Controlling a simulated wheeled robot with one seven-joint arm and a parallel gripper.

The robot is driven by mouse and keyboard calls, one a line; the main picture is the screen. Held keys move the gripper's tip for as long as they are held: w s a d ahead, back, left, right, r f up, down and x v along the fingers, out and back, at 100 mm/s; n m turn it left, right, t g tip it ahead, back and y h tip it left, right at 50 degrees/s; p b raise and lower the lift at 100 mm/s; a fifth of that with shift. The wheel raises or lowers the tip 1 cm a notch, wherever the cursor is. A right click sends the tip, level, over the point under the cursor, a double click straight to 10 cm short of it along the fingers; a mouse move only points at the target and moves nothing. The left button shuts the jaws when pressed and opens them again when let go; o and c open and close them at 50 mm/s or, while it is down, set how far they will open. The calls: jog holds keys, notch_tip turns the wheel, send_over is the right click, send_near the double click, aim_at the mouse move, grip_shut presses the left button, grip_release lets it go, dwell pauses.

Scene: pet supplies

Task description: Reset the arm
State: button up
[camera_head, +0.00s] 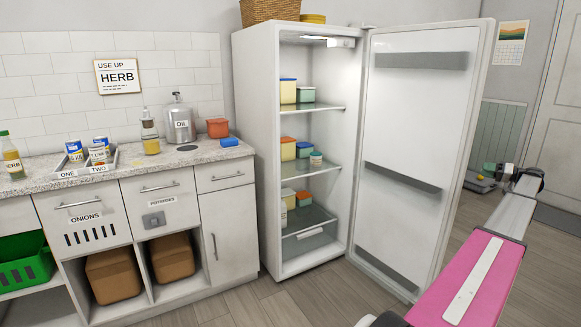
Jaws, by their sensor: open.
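My arm reaches in from the lower right, with a pink link and a grey link beyond it. My gripper (524,173) is at the far end of the arm, small and dark, to the right of the open fridge door (415,140). It is open, and I see nothing held in it. Its fingers are too small to make out clearly. The arm's lower part passes in front of the door's lower right corner.
The white fridge (256,150) stands open with several containers on its shelves. A counter (105,178) on the left holds a tray, bottles, cans and an oil canister (179,125). Small items (480,184) lie on the floor near the radiator (497,135). Floor before the fridge is clear.

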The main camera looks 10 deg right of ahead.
jog(key=s+a+f+m+h, duration=0.15)
jog(key=a+f+m, duration=0.3)
jog(key=f, duration=0.55)
jog(key=s+a+f+m+h, duration=0.1)
jog(key=s+a+f+m, duration=0.3)
jog(key=f, duration=0.7)
jog(key=w+a+f+g, duration=0.1)
jog(key=a+f, duration=0.2)
jog(key=a, duration=0.3)
jog(key=w+a+f+g, duration=0.1)
jog(key=a+f, duration=0.2)
jog(key=a, duration=0.4)
jog(key=s+a+f+n+g+h, duration=0.1)
jog(key=a+f+g+h, duration=0.2)
jog(key=a, duration=1.4)
jog(key=s+a+f+n+g, duration=0.15)
jog(key=a+g, duration=0.25)
jog(key=a, duration=1.4)
jog(key=s+a+n+g+h, duration=0.1)
jog(key=s+a+n+h, duration=0.1)
jog(key=s+a, duration=0.6)
jog(key=s+a+n+g+h, duration=0.2)
jog(key=s+a+h, duration=0.3)
jog(key=a, duration=0.9)
jog(key=s+n, duration=0.1)
jog(key=s, duration=0.2)
jog(key=shift+a+r+n, duration=0.15)
jog(key=shift+a+n, duration=0.15)
